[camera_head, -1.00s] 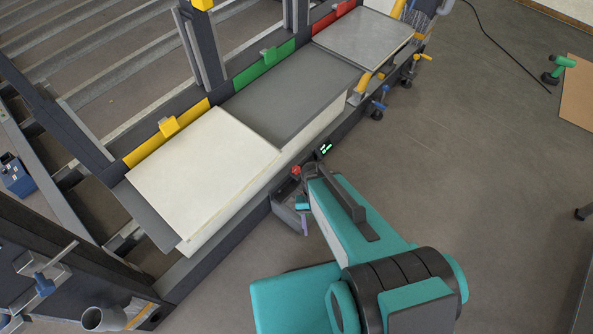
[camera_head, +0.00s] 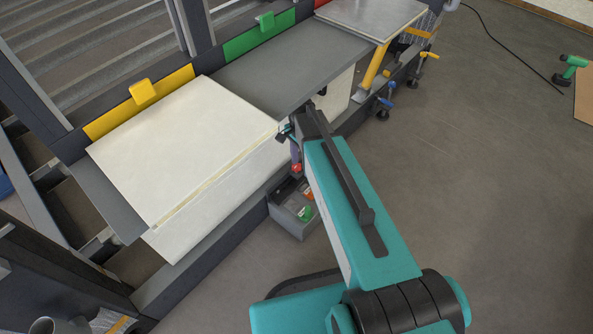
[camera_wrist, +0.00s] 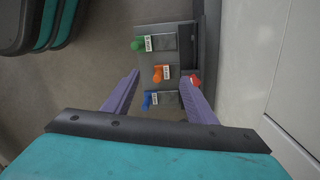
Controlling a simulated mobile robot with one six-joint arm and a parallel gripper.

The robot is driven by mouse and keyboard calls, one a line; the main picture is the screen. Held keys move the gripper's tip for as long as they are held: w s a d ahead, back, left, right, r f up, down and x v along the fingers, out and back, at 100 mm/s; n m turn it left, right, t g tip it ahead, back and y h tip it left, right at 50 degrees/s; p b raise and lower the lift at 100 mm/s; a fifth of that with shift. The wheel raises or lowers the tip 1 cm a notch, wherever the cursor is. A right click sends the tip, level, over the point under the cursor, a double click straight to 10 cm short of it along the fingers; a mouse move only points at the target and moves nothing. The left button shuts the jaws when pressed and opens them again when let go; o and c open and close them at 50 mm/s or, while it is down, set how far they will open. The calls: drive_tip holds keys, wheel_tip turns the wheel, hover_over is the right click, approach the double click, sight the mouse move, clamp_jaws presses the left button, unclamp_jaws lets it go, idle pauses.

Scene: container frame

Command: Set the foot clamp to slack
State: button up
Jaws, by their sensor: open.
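I cannot tell which one is the foot clamp. My gripper (camera_wrist: 160,75) is open and empty, its purple fingers either side of the orange and blue levers as seen from above. In the head view my gripper (camera_head: 292,150) is above the box, partly hidden by my arm.
A red knob (camera_head: 296,168) stands by the box; it also shows beside the right finger in the wrist view (camera_wrist: 195,81). A cream block (camera_head: 180,150) and a grey panel (camera_head: 290,65) lie close by.

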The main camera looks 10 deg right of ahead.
sight(296, 166)
drive_tip(key=w+r+m+t+b, duration=0.1)
drive_tip(key=w+r+m+b, duration=0.2)
drive_tip(key=w, duration=0.4)
drive_tip(key=shift+w+r+m+b, duration=0.35)
drive_tip(key=shift+m+b, duration=0.25)
drive_tip(key=shift+b, duration=0.55)
wheel_tip(296, 166, down, 14)
drive_tip(key=b, duration=0.4)
drive_tip(key=shift+r+b, duration=0.1)
drive_tip(key=shift+b, duration=0.25)
drive_tip(key=shift+c, duration=0.3)
drive_tip(key=shift+s, duration=0.1)
drive_tip(key=c, duration=1)
